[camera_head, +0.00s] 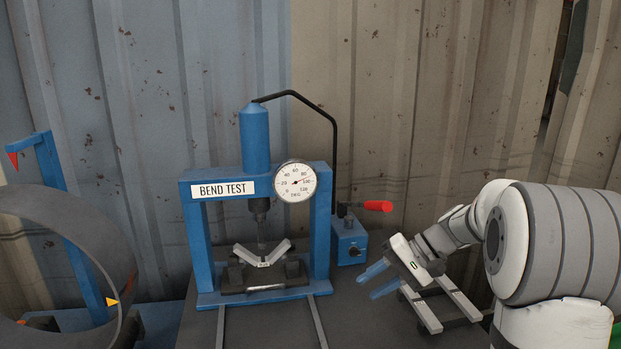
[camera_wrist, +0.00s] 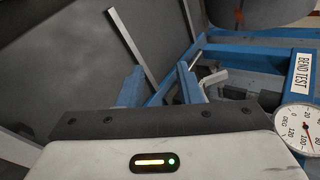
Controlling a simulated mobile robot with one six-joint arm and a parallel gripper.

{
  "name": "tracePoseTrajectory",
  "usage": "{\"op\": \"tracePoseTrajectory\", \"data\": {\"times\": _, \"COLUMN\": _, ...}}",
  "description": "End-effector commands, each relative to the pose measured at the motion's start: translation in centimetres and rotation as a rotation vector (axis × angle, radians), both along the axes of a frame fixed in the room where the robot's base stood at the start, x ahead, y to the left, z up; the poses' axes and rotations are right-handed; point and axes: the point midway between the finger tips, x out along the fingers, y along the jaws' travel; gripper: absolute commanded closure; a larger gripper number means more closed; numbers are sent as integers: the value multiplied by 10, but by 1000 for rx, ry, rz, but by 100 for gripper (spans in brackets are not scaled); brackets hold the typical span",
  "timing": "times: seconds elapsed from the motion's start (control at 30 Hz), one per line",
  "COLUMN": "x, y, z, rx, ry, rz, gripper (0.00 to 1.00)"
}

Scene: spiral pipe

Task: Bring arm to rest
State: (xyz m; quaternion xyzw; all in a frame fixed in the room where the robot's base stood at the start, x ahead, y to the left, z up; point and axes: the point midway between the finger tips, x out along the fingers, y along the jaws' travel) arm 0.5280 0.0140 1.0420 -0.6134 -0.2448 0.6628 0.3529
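My gripper (camera_head: 366,286) is at the right of the bend-test press in the head view, over the dark bench. Its two blue fingers stand apart with nothing visible between them. The wrist view also shows the gripper (camera_wrist: 160,76) with a clear gap between its fingers. My arm reaches in from the right edge and is bent at the wrist. The blue press (camera_head: 322,230) carries a "BEND TEST" sign and a round dial (camera_head: 295,182). A V-shaped grey strip (camera_head: 264,256) sits under its ram, apart from my gripper.
A blue pump box (camera_head: 349,243) with a red-handled lever (camera_head: 378,206) stands between press and gripper. Light grey bars (camera_head: 423,314) lie below my wrist. A large grey pipe ring (camera_head: 125,262) fills the left edge. Corrugated metal walls close off the back.

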Motion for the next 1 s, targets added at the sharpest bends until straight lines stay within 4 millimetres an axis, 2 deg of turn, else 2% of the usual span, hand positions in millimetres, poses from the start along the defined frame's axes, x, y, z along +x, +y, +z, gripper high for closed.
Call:
{"op": "tracePoseTrajectory", "data": {"times": 0.03, "x": -22, "y": 9, "z": 6, "rx": -74, "ry": 3, "rz": 14, "gripper": 68}}
{"op": "tracePoseTrajectory", "data": {"times": 0.2, "x": -88, "y": 18, "z": 3, "rx": -325, "ry": 1, "rz": 38, "gripper": 68}}
{"op": "tracePoseTrajectory", "data": {"times": 0.4, "x": -157, "y": 11, "z": -3, "rx": -598, "ry": -79, "rz": 54, "gripper": 68}}
{"op": "tracePoseTrajectory", "data": {"times": 0.5, "x": -185, "y": 3, "z": -7, "rx": -713, "ry": -141, "rz": 59, "gripper": 68}}
{"op": "tracePoseTrajectory", "data": {"times": 0.7, "x": -217, "y": -9, "z": -14, "rx": -854, "ry": -247, "rz": 63, "gripper": 68}}
{"op": "tracePoseTrajectory", "data": {"times": 1.0, "x": -224, "y": -15, "z": -17, "rx": -893, "ry": -281, "rz": 64, "gripper": 68}}
